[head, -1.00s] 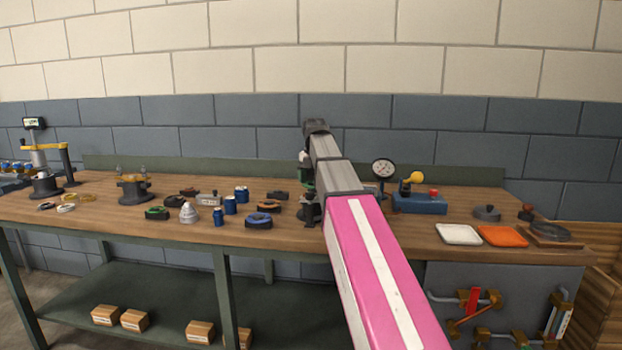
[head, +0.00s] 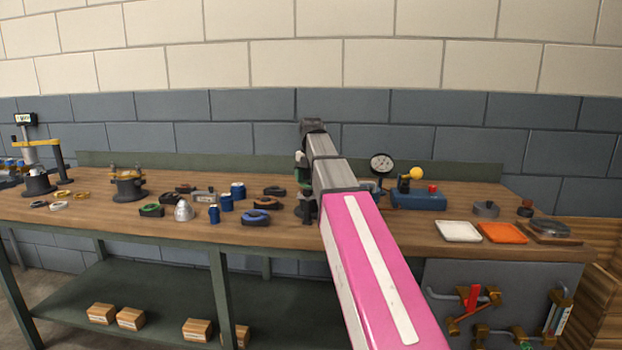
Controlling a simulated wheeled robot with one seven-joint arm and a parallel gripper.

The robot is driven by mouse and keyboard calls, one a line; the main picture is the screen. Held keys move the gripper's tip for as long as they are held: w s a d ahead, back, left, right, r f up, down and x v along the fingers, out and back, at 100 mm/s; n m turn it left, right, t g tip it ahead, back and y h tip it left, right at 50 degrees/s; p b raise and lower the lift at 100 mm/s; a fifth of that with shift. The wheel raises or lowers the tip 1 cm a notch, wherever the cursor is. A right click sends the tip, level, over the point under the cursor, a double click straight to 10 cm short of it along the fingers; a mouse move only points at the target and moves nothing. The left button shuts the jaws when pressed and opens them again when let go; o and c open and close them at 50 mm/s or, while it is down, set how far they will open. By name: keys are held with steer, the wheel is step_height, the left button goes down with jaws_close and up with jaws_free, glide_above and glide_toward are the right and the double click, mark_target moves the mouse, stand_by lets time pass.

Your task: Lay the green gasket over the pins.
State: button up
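My gripper (head: 306,212) hangs at the end of my pink and grey arm, low over the middle of the bench. It is small, dark and partly covered by the arm, so its fingers and any load are unclear. A small green patch (head: 303,182) shows above it; I cannot tell whether it is a gasket or part of my wrist. A black piece with a green inside (head: 152,210) lies on the bench to the left. A dark round casing with brass-coloured parts on top (head: 128,186) stands further left; pins cannot be made out clearly.
Blue cans (head: 227,202), a silver cone (head: 184,210) and a black piece with blue (head: 256,218) lie left of my gripper. A blue gauge unit (head: 418,202), a white tray (head: 457,232) and an orange tray (head: 503,233) are to the right.

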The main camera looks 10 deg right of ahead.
steer(key=shift+f, duration=1.7)
steer(key=o, duration=0.7)
steer(key=shift+c, duration=0.2)
steer(key=shift+r, duration=0.1)
steer(key=shift+r, duration=3.4)
